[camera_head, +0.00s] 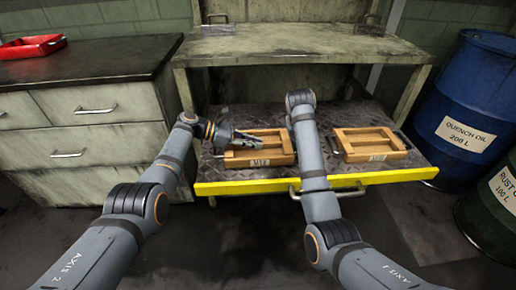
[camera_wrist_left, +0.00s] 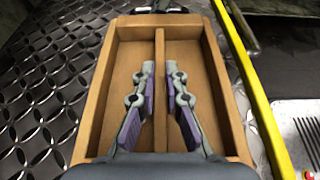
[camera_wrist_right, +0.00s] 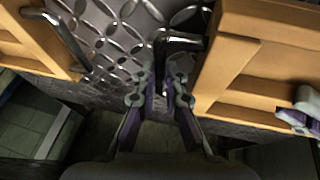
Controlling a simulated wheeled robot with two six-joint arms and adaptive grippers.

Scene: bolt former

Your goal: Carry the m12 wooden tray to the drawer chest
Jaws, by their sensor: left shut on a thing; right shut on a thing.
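Two open wooden trays with metal end handles lie on a metal tread plate. The left tray (camera_head: 284,146) has a front label I cannot read clearly; the right tray (camera_head: 360,148) also has a small label. My left gripper (camera_wrist_left: 160,68) is inside the left tray, its fingers shut on either side of the middle divider (camera_wrist_left: 160,42); it shows in the head view (camera_head: 245,139). My right gripper (camera_wrist_right: 161,75) is between the two trays, shut on the left tray's right-end metal handle (camera_wrist_right: 183,38). In the head view it is hidden behind my right arm.
The drawer chest (camera_head: 62,120) with a dark top stands at the left; a red tray (camera_head: 30,46) is on it. The plate has a yellow front edge (camera_head: 240,187). A workbench top (camera_head: 270,44) overhangs behind. A blue drum (camera_head: 470,110) stands at the right, another drum (camera_head: 500,195) nearer.

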